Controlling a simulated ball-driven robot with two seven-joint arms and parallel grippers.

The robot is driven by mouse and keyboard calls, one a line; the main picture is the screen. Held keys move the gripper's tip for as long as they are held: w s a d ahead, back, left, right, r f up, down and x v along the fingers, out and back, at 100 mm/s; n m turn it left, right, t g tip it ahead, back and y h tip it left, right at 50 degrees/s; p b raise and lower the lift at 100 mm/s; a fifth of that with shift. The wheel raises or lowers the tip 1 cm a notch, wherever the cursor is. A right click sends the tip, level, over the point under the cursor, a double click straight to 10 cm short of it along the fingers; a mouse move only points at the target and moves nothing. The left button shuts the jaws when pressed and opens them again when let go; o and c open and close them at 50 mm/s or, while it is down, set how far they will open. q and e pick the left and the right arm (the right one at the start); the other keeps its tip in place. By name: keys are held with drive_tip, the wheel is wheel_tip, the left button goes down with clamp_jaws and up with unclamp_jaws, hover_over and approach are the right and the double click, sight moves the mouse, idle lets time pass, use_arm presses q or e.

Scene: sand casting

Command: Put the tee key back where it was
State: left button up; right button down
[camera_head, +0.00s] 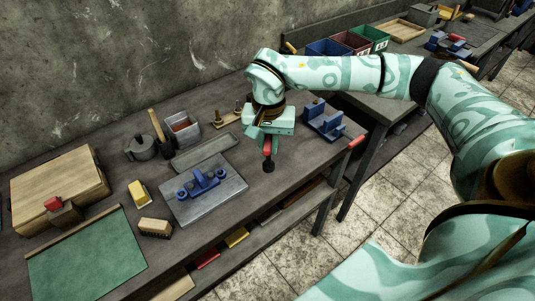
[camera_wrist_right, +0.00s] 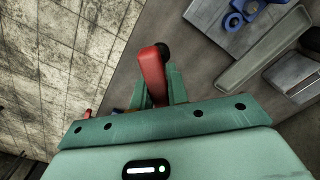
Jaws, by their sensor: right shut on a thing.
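The tee key (camera_head: 268,148), a red piece with a dark end, is gripped in my right gripper (camera_head: 267,141) above the bench, near its front edge. In the right wrist view, the red part of the tee key (camera_wrist_right: 152,75) sticks out from between the jaws of my right gripper (camera_wrist_right: 157,92), with its black end beyond the fingertips. The gripper body hides the rest of the key. I cannot tell whether its lower end touches the bench. My left gripper is not in view.
A grey plate (camera_head: 228,192) with a blue fixture (camera_head: 202,183) lies left of the gripper. A blue vise-like device (camera_head: 324,118) stands to the right, and a red bar (camera_head: 357,141) juts at the bench edge. A grey tray (camera_head: 203,153) lies behind the plate.

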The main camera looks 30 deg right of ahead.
drive_tip(key=shift+w+d+f, duration=0.25)
drive_tip(key=shift+w+f, duration=0.15)
drive_tip(key=shift+f, duration=0.1)
drive_tip(key=shift+w+d+f+b, duration=0.15)
drive_tip(key=shift+f+b, duration=0.4)
drive_tip(key=shift+f, duration=1.25)
drive_tip(key=shift+f, duration=0.1)
drive_tip(key=c, duration=1.4)
unclamp_jaws()
drive_tip(key=shift+o, duration=0.2)
wheel_tip(320, 180, up, 12)
drive_tip(key=p, duration=0.2)
drive_tip(key=shift+r+p, duration=0.2)
drive_tip(key=shift+p, duration=0.15)
